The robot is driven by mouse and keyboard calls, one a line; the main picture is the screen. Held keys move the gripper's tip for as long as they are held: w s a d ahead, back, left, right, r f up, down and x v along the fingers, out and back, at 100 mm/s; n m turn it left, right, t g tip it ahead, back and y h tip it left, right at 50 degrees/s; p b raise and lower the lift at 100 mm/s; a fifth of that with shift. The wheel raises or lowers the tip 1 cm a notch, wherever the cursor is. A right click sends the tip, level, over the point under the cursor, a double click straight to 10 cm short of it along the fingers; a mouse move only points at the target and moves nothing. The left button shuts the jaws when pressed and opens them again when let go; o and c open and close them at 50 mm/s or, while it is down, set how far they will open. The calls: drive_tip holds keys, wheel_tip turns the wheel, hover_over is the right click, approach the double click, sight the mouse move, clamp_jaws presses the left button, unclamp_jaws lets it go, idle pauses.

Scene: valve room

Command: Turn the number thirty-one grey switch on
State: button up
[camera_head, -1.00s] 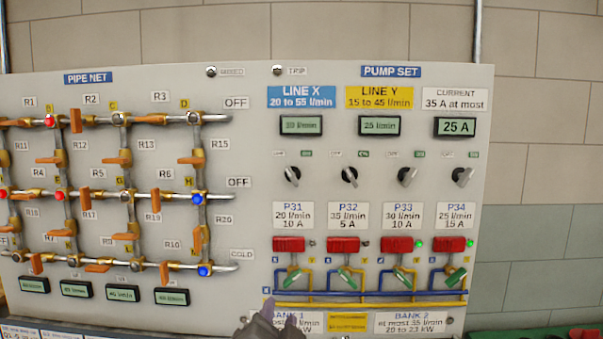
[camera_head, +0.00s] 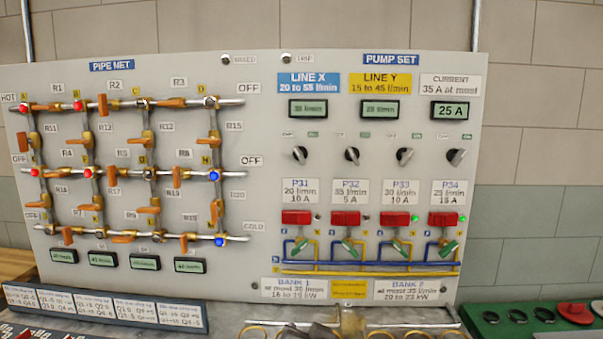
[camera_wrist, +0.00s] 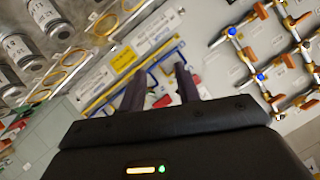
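The grey P31 switch (camera_head: 300,154) is on the wall panel, above the P31 label (camera_head: 297,191) and first in its row. Its knob leans to the upper left, while the P33 switch (camera_head: 404,155) and P34 switch (camera_head: 456,156) lean to the upper right. The lamp (camera_head: 318,217) by P31's red block (camera_head: 296,217) is dark. The P31 switch cannot be made out in the wrist view.
A pipe net with orange handles (camera_head: 133,173) fills the panel's left side. Coloured pipes (camera_head: 372,266) run below the red blocks. A shelf with brass rings (camera_head: 388,333) and a sloped label strip (camera_head: 105,306) stand in front.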

drive_tip(key=s+d+f+n+g+h+b, duration=0.1)
drive_tip(key=s+d+f+g+b, duration=0.2)
drive_tip(key=f, duration=0.5)
drive_tip(key=s+d+f+n+g+b, duration=0.1)
drive_tip(key=s+d+f+g+b, duration=0.2)
drive_tip(key=d+f, duration=0.4)
drive_tip(key=s+d+f+n+g+h+b, duration=0.1)
drive_tip(key=s+d+f+g+b, duration=0.3)
drive_tip(key=f, duration=0.7)
drive_tip(key=shift+s+d+f+h, duration=0.2)
drive_tip(key=shift+s+d+h, duration=0.1)
drive_tip(key=shift+s+d, duration=0.65)
drive_tip(key=shift+w, duration=0.1)
drive_tip(key=shift+d, duration=0.1)
